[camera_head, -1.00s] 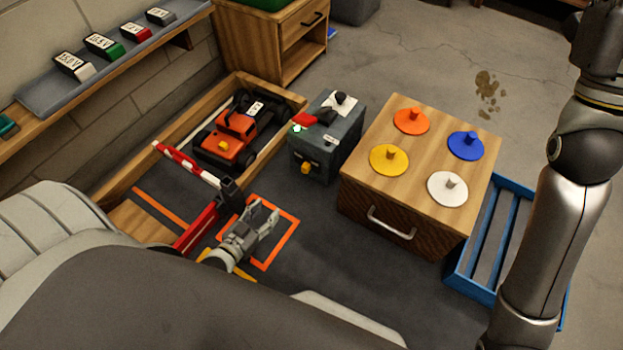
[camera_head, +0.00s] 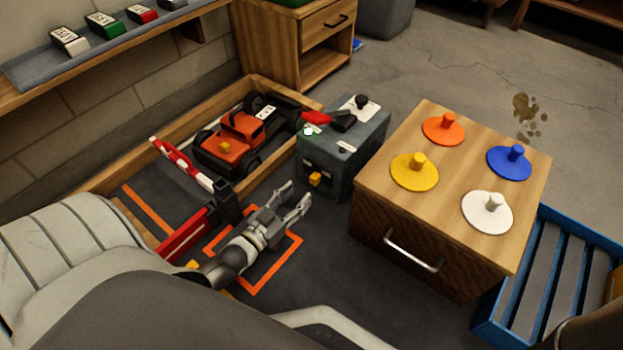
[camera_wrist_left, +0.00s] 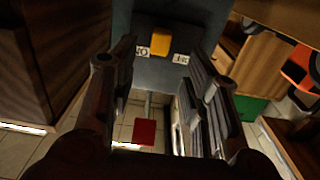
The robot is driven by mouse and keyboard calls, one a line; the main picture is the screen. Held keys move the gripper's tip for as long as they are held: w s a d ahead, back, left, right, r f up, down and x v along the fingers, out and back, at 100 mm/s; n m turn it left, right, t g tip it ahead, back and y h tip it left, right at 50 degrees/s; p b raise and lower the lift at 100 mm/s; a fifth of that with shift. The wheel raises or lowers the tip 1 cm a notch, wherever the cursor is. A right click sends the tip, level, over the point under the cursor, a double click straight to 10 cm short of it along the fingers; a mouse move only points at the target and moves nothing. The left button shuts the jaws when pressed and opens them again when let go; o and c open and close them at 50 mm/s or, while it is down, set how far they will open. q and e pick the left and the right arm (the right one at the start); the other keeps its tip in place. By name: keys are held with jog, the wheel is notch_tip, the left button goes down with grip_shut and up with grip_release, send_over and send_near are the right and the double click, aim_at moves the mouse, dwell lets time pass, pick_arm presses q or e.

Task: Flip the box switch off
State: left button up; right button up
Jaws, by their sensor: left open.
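The grey-blue box (camera_head: 335,165) stands on the dark mat, with a yellow switch (camera_head: 315,179) on its near face. My left gripper (camera_head: 294,194) is open and empty, just short of the box's near face and apart from the switch. In the left wrist view its fingers (camera_wrist_left: 160,62) stand either side of the switch. My right gripper is out of view.
A wooden cabinet (camera_head: 385,215) with coloured discs stands right of the box. An orange car (camera_head: 235,140) sits behind a red-and-white barrier (camera_head: 180,162) at left. A red lever (camera_head: 316,118) and black knob are on the box top. A blue crate (camera_head: 560,265) is at right.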

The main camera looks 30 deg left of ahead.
aim_at(312, 181)
pick_arm(q)
jog(key=w+b, duration=0.1)
jog(key=w, duration=0.1)
jog(key=w+b, duration=0.2)
jog(key=w, duration=0.1)
jog(key=shift+w+d+f, duration=0.2)
jog(key=shift+w+d, duration=0.05)
jog(key=shift+w, duration=0.05)
jog(key=shift+w+r, duration=0.15)
jog(key=shift+w, duration=0.5)
grip_shut()
